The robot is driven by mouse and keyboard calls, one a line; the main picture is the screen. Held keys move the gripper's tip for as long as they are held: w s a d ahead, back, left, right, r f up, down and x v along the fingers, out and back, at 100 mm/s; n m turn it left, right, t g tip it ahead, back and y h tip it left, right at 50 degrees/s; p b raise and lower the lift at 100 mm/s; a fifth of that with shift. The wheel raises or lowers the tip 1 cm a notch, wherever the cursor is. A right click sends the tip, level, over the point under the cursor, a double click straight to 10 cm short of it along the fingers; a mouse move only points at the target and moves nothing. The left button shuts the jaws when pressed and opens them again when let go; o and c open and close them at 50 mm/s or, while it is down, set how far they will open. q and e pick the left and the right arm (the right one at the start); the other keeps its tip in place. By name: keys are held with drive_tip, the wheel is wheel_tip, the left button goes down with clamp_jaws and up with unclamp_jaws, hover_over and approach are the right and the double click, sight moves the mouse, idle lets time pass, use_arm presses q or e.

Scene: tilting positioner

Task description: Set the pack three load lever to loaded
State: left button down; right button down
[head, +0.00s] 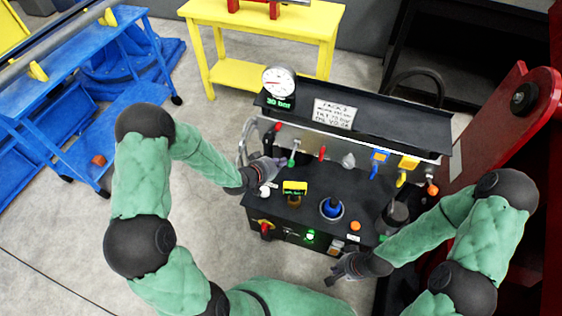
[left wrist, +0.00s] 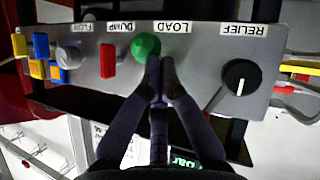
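My left gripper (head: 278,163) is just left of the green knob in the head view. In the left wrist view its fingers (left wrist: 160,68) are together, with tips right by the knob. I cannot tell whether they touch it. My right gripper (head: 340,271) is low in front of the pack, its finger state unclear.
A red lever (left wrist: 108,60) by DUMP and a black RELIEF knob (left wrist: 240,77) flank the load knob. A dial gauge (head: 279,82) stands at the pack's back left. A yellow table (head: 262,15) is behind, a blue frame (head: 85,80) at left, red machinery (head: 510,130) at right.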

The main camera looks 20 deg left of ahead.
use_arm(q)
drive_tip(key=shift+f, duration=0.55)
use_arm(e)
drive_tip(key=shift+f, duration=0.3)
